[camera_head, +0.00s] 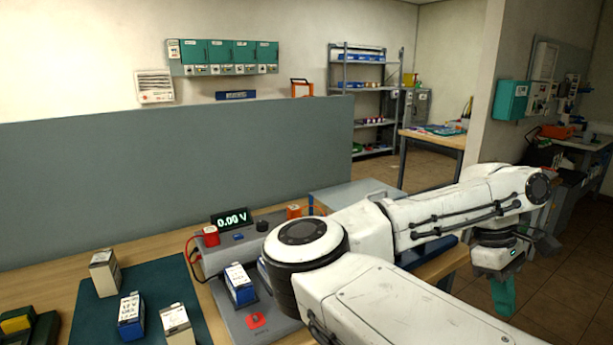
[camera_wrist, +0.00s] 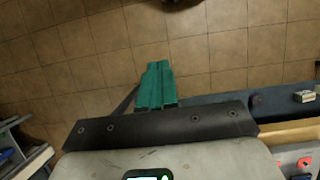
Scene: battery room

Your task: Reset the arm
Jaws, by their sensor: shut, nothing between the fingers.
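My white arm reaches across the right side of the head view, bent at its joints. My gripper (camera_head: 503,296) hangs at the arm's end, past the right edge of the bench, and points down. Its teal fingers also show in the wrist view (camera_wrist: 156,85), shut together with nothing between them. Below them is bare tiled floor. The wooden bench (camera_head: 62,285) lies to the left of the gripper, apart from it.
A teal mat (camera_head: 150,285) on the bench holds several battery blocks. A meter (camera_head: 230,219) reading 0.00 V stands behind a blue-and-white battery (camera_head: 239,285). A grey partition (camera_head: 170,180) backs the bench. The tiled floor (camera_wrist: 225,60) around the gripper is clear.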

